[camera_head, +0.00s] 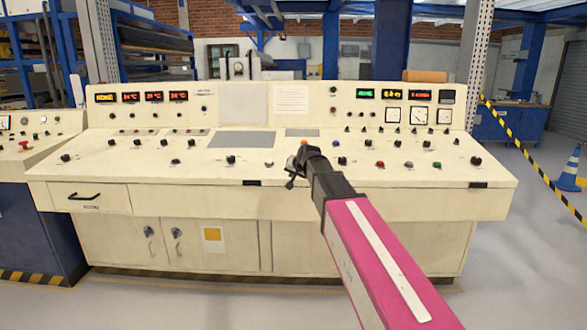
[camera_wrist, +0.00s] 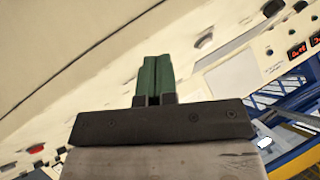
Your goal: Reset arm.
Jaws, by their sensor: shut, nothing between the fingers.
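My gripper (camera_head: 297,166) is at the end of my pink arm in the head view, in front of the middle of a cream control console (camera_head: 390,206). In the wrist view my gripper (camera_wrist: 155,62) shows two green fingers pressed together, with nothing between them. The console panel with its knobs fills much of the wrist view behind the fingers. I cannot tell exactly how far the fingertips are from the console surface.
The console carries several knobs, gauges and lit displays (camera_head: 420,95). A second console (camera_head: 40,140) stands at the left. A blue cone (camera_head: 570,170) and a yellow-black barrier tape (camera_head: 537,160) are at the right. Grey floor (camera_head: 520,270) lies open at the front right.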

